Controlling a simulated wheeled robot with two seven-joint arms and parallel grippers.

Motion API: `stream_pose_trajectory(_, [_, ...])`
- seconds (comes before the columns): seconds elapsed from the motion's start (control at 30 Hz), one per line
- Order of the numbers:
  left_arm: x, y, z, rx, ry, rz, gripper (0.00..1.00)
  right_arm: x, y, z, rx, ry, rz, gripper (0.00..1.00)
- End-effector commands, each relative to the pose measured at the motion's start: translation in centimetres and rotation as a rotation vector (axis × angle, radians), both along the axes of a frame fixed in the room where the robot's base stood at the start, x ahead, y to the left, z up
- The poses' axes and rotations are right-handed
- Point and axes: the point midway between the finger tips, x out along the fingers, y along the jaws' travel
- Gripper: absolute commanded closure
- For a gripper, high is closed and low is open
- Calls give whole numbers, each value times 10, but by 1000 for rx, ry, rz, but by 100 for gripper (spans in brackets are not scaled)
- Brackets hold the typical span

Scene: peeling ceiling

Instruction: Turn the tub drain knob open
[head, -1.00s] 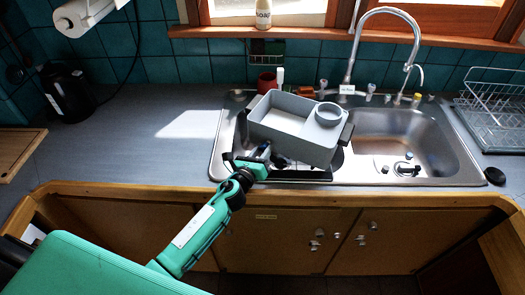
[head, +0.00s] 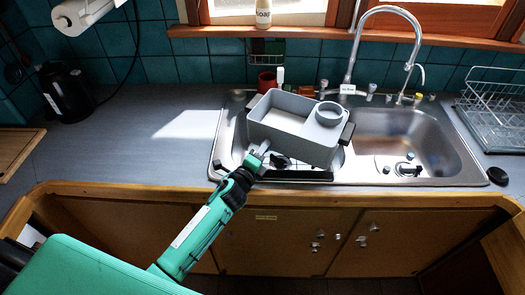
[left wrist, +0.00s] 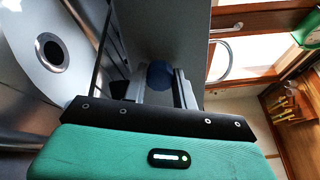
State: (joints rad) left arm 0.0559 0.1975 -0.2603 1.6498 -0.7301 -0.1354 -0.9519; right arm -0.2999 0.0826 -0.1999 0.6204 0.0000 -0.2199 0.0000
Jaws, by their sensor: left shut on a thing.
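The grey tub (head: 298,146) sits over the left sink basin, with a round cup-like part at its right end. In the left wrist view a round blue knob (left wrist: 160,74) is on the tub's grey wall (left wrist: 158,32). My left gripper (head: 264,148) is at the tub's front left wall in the head view. Its fingers (left wrist: 160,90) are shut on the blue knob, which they partly hide. In the head view the knob is hidden by the gripper. My right gripper is not in view.
The right sink basin (head: 400,135) is empty apart from its drain fitting. A tall faucet (head: 350,60) stands behind. A red mug (head: 267,82) is behind the tub, a dish rack (head: 490,105) at right, a black kettle (head: 66,92) at left. The left counter (head: 130,140) is mostly clear.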

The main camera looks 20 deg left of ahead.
Motion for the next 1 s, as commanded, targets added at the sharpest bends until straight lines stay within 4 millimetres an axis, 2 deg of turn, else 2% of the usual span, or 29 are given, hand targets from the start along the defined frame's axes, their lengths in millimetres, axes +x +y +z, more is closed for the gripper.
stream_pose_trajectory(0.5, [0, 0, -1, -424, 70, 1, 95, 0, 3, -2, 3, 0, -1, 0])
stream_pose_trajectory(1.0, [0, 0, -1, -578, 95, 1, 95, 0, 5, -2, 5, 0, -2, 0])
